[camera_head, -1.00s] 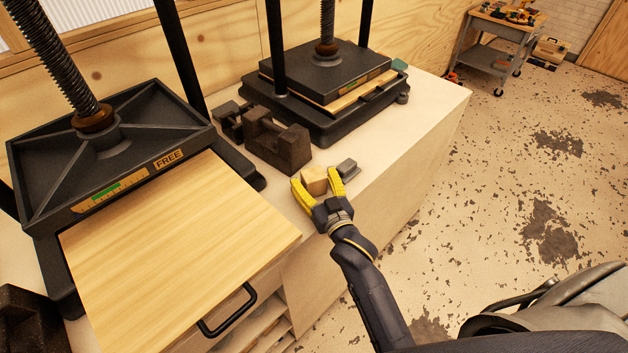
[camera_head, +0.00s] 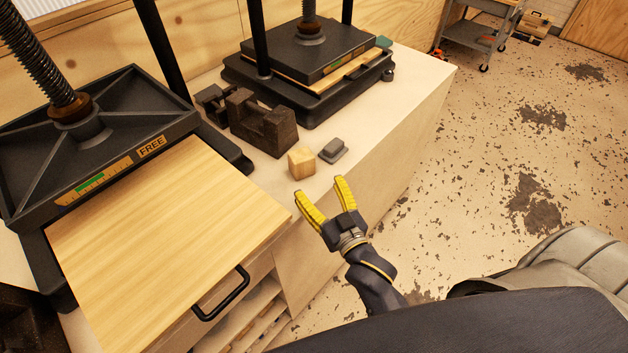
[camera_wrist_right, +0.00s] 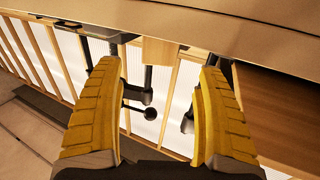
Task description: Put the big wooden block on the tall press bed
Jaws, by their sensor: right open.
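The wooden block (camera_head: 301,163), a pale cube, stands on the bench beside a small grey block (camera_head: 332,150). In the right wrist view the wooden block (camera_wrist_right: 160,52) shows beyond the gap between the fingers, the scene appearing upside down. My right gripper (camera_head: 327,197) has its yellow fingers spread, empty, just in front of the block and apart from it, near the bench's front edge. Two presses are in view: a near left one with a pale wooden bed (camera_head: 165,245) pulled out, labelled FREE, and a farther one (camera_head: 308,65) at the back. I cannot tell which is the tall one. My left gripper is not in view.
Dark notched blocks (camera_head: 262,124) stand just behind the wooden block. The bench top (camera_head: 385,105) is clear to the right of the grey block. A trolley (camera_head: 480,35) stands far off.

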